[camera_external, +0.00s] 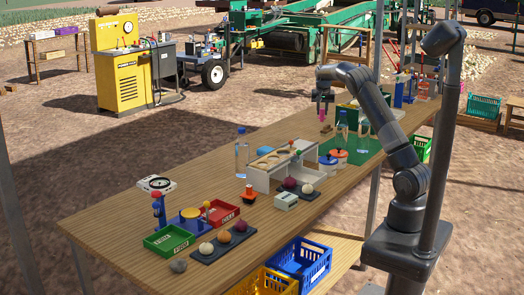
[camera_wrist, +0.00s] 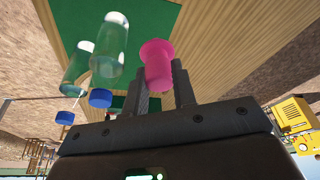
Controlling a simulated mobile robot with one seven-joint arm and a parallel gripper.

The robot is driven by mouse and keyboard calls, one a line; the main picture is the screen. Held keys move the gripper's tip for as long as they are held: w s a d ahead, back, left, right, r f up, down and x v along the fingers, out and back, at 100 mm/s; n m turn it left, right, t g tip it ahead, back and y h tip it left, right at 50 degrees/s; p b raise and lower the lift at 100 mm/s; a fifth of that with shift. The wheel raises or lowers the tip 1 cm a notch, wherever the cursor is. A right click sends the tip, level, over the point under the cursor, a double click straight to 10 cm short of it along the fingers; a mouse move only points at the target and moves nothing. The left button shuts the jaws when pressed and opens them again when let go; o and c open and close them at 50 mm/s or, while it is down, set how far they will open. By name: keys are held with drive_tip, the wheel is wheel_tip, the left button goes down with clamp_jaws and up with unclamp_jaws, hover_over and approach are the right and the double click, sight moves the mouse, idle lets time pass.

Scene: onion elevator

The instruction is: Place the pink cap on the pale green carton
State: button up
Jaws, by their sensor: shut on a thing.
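The pink cap (camera_wrist: 157,62) is held between the fingers of my gripper (camera_wrist: 163,80) in the wrist view. In the external view my gripper (camera_external: 324,97) is over the far part of the wooden table, with the pink cap (camera_external: 323,115) hanging below it. The cap appears clear of the table top. A small pale box (camera_external: 286,201) stands near the table's right edge, well in front of my gripper; it may be the pale green carton, but its colour is hard to tell.
Two clear bottles with blue caps (camera_external: 342,131) stand close to my gripper, on or near a green mat (camera_external: 330,148). A beige rack (camera_external: 262,177), another bottle (camera_external: 242,155), red and green trays and several onions occupy the nearer table. The left table side (camera_external: 190,165) is clear.

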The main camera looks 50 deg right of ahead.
wheel_tip(320, 180, up, 2)
drive_tip(key=shift+r, duration=0.2)
drive_tip(key=s+a+r+n+t+y, duration=0.1)
drive_tip(key=s+a+n, duration=0.25)
drive_tip(key=a, duration=0.85)
drive_tip(key=s+a+n+y, duration=0.15)
drive_tip(key=a+n, duration=0.35)
drive_tip(key=a, duration=0.7)
drive_tip(key=s+a+f+n+y, duration=0.1)
drive_tip(key=s+a+n, duration=0.3)
drive_tip(key=s+a, duration=0.3)
drive_tip(key=s+a+f+n+y, duration=0.1)
drive_tip(key=s+a+n, duration=0.35)
drive_tip(key=a, duration=0.55)
hover_over(286, 196)
wheel_tip(286, 196, down, 12)
drive_tip(key=shift+s+f+m, duration=0.1)
drive_tip(key=shift+f+m, duration=0.2)
drive_tip(key=shift+f, duration=1.55)
